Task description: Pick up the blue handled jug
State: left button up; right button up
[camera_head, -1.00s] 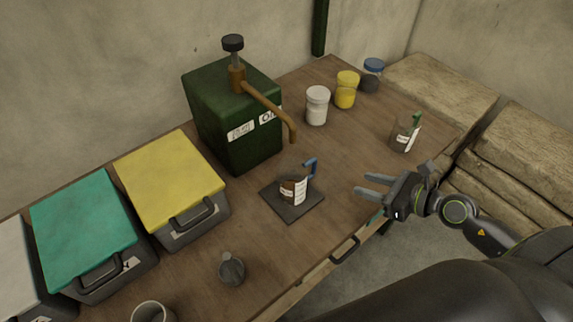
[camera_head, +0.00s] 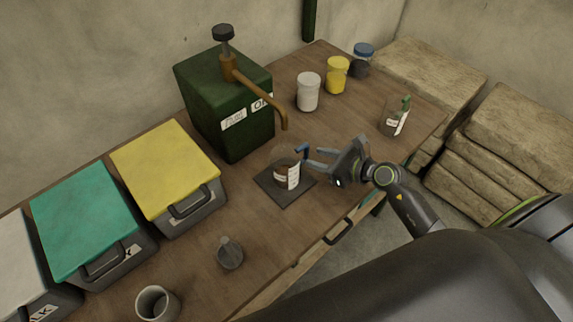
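The blue handled jug (camera_head: 287,172) stands on a dark square mat (camera_head: 270,187) below the spout of the green dispenser. It is a see-through jug with brown contents and a white label, and its blue handle is on its right side. My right gripper (camera_head: 313,160) is open, with its two fingers pointing left at the handle. The fingertips are close to the handle; I cannot tell whether they are around it or touch it. My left gripper does not show.
The green dispenser (camera_head: 225,110) with a brown spout stands behind the jug. A green handled jug (camera_head: 394,120), a white jar (camera_head: 308,93) and a yellow jar (camera_head: 337,76) stand farther back. Lidded bins, such as the yellow-lidded one (camera_head: 165,170), line the left. A grey flask (camera_head: 229,254) stands in front.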

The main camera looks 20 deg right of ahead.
aim_at(306, 157)
jog(key=p+x, duration=0.1)
jog(key=x, duration=0.4)
jog(key=shift+r, duration=0.15)
grip_shut()
